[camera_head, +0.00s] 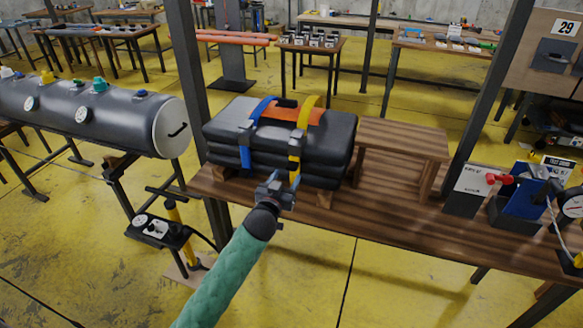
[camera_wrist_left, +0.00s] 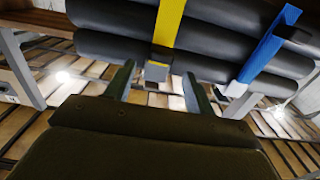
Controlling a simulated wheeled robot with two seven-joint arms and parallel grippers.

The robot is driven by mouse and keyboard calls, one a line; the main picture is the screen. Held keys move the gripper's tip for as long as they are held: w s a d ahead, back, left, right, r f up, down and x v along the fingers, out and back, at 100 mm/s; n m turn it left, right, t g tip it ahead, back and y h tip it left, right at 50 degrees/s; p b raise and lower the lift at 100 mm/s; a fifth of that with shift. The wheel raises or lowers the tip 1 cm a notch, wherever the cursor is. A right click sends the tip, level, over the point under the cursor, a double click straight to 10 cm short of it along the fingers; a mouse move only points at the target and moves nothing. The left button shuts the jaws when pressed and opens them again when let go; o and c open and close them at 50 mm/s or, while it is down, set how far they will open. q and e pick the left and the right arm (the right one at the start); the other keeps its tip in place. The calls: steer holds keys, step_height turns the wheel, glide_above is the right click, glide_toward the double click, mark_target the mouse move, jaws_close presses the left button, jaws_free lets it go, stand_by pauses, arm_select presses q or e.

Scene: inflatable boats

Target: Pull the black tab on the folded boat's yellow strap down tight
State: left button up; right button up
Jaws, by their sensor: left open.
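The folded boat (camera_head: 225,130) is a stack of dark grey tubes with an orange piece on top, resting on a wooden bench. A yellow strap (camera_head: 305,112) runs over it and down its front; it also shows in the left wrist view (camera_wrist_left: 168,22). At the strap's lower end a dark grey tab (camera_wrist_left: 157,70) hangs in front of the tubes. My left gripper (camera_head: 283,181) is just below and in front of the strap's end. In the left wrist view its open fingers (camera_wrist_left: 160,88) stand on either side of the tab, apart from it. My right gripper is not in view.
A blue strap (camera_head: 254,122) with its own tab hangs beside the yellow one. A small wooden stand (camera_head: 402,138) is right of the boat. A dark post (camera_head: 187,75) rises at the bench's left. The bench front (camera_head: 370,215) is clear.

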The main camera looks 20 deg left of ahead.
mark_target(291, 169)
arm_select(q)
steer(key=w+p, duration=0.1)
steer(key=w, duration=0.3)
steer(key=shift+w, duration=0.2)
steer(key=shift+w+f+p, duration=0.1)
steer(key=shift+w+p, duration=0.2)
steer(key=shift+w, duration=0.25)
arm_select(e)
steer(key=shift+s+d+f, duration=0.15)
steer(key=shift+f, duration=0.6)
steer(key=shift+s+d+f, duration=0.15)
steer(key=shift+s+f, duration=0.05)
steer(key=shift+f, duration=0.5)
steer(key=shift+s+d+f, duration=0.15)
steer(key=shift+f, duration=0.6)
arm_select(q)
steer(key=shift+c, duration=0.4)
steer(key=c, duration=1.1)
steer(key=shift+f, duration=0.1)
jaws_close()
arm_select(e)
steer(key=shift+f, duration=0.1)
